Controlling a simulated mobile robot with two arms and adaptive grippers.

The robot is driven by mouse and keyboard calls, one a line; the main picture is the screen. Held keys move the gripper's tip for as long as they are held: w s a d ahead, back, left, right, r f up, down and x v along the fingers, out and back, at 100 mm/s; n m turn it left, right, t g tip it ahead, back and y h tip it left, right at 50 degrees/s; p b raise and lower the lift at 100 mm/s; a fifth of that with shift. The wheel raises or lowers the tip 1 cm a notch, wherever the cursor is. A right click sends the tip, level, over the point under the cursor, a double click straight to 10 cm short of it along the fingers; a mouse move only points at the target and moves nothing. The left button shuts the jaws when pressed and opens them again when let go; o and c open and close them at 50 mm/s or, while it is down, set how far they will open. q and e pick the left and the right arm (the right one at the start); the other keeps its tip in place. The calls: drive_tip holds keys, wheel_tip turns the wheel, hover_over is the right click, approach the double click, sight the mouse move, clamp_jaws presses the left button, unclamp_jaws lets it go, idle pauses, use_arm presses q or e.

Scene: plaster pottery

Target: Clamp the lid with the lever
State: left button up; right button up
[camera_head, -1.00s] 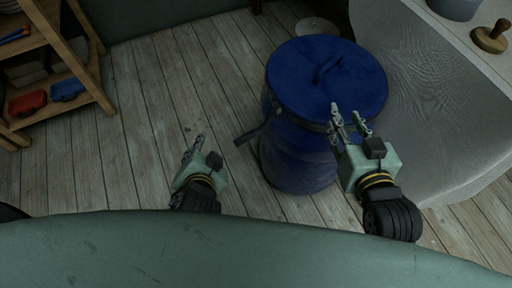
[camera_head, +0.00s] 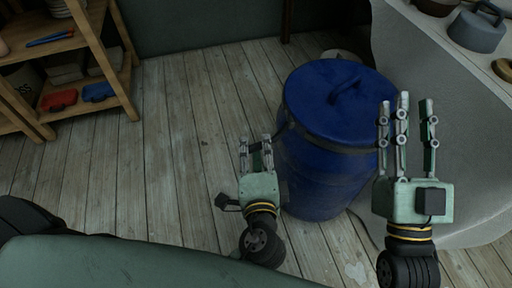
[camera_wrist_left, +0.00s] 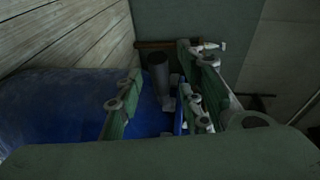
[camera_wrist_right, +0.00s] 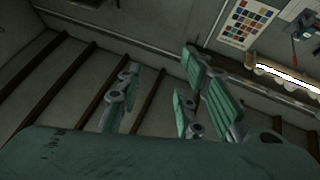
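The blue barrel (camera_head: 312,190) stands on the wooden floor, with its blue lid (camera_head: 325,115) resting on top and a dark band around the rim. My left gripper (camera_head: 257,145) is at the barrel's left side, fingers pointing away from me. In the head view the lever is mostly hidden by the gripper. My right gripper (camera_head: 407,115) is open and empty, raised in front of the barrel's right side.
A wooden shelf (camera_head: 85,110) with red and blue boxes stands at the left. The floor between shelf and barrel is clear.

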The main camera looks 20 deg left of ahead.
use_arm(q)
drive_tip(key=shift+x, duration=0.9)
drive_tip(key=shift+c, duration=0.7)
clamp_jaws()
